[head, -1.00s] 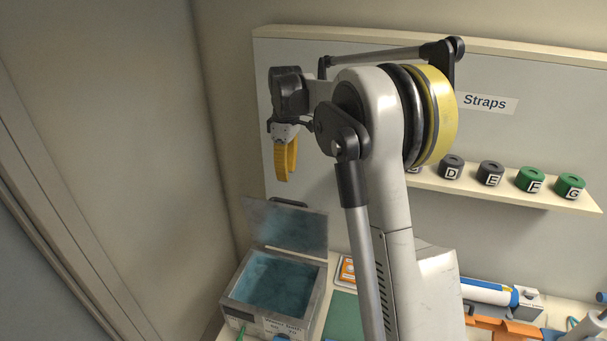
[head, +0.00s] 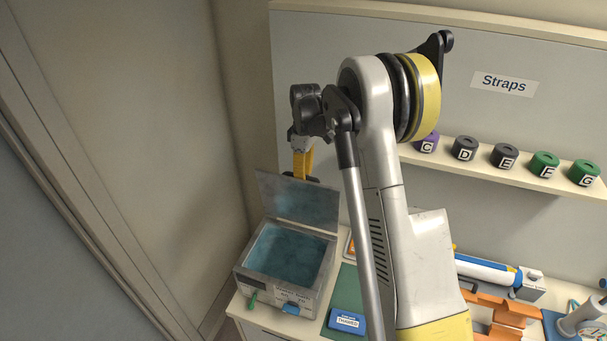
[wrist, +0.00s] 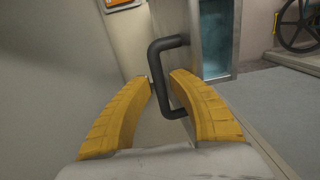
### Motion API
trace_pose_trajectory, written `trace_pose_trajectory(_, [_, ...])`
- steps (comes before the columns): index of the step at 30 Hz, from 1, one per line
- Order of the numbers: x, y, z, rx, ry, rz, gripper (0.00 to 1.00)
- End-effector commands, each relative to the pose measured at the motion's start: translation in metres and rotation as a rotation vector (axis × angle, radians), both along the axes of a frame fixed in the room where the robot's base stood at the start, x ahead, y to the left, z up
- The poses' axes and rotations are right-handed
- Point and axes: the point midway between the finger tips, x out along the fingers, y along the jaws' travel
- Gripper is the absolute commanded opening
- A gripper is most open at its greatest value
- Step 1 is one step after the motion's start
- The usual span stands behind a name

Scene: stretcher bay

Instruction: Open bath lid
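The bath (head: 325,275) is a grey metal box with blue water inside, at lower left in the head view. Its lid (head: 298,201) stands raised at the back, clear of the opening. The lid's dark C-shaped handle shows in the wrist view (wrist: 157,70), on the lid's outer face. My gripper (wrist: 162,79) has yellow fingers spread apart, with the handle's bar between their tips; I cannot tell whether they touch it. In the head view my gripper (head: 302,166) is just behind the lid's top edge, its tips partly hidden.
A blue labelled box (head: 346,321) lies on a green mat (head: 347,281) right of the bath. A strap shelf (head: 520,178) holds several lettered rolls. An orange holder (head: 500,313) and a white-blue cylinder (head: 485,270) lie at right. A wall stands close left of the bath.

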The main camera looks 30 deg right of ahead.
Motion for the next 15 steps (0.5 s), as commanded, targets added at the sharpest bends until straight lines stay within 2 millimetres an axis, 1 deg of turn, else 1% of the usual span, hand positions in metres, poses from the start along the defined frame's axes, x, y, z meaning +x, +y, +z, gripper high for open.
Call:
trace_pose_trajectory(5, [0.0001, 0.0001, 0.0002, 0.0, 0.0, 0.0, 0.22])
trace_pose_trajectory(6, [0.0001, 0.0001, 0.0002, 0.0, 0.0, 0.0, 0.1])
trace_pose_trajectory(7, [0.0001, 0.0001, 0.0003, 0.0, 0.0, 0.0, 0.01])
trace_pose_trajectory(15, [0.0, 0.0, 0.0, 0.0, 0.0, 0.0, 0.0])
